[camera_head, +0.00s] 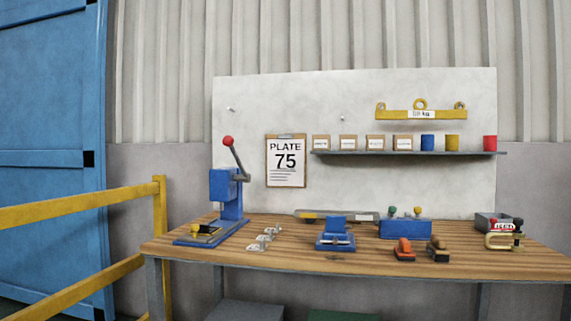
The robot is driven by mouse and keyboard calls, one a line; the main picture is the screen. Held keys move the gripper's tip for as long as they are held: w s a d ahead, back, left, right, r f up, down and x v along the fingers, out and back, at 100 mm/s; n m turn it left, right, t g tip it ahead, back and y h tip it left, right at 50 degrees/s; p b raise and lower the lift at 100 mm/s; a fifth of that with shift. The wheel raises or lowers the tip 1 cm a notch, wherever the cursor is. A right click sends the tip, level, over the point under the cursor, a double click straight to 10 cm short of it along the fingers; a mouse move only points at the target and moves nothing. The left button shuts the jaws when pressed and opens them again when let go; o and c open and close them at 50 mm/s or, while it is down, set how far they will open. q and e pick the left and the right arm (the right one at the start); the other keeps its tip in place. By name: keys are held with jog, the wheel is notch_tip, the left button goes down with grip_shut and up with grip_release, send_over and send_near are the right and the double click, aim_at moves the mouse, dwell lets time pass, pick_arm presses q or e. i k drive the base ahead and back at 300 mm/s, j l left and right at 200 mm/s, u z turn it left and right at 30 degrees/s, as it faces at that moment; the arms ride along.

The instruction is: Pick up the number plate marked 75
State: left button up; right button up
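A clipboard (286,161) with a sheet reading "PLATE 75" hangs on the pale back panel above the workbench. No plate on the bench shows a readable 75. Several small silver pieces (264,238) lie on the wooden bench to the right of the blue lever press (226,192); any marks on them are too small to read. A flat grey item (336,216) lies at the back of the bench. Neither of my grippers is in view.
The wooden workbench (300,258) also holds a blue fixture (335,234), a blue box (404,229), orange and brown tools (404,250) and a grey bin (492,221) at the right. A shelf (405,153) carries small boxes. A yellow railing (80,207) stands at left.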

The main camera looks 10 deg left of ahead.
aim_at(262, 247)
jog(key=i+j, duration=0.8)
jog(key=i, duration=0.2)
jog(key=i+j, duration=0.8)
jog(key=i, duration=0.15)
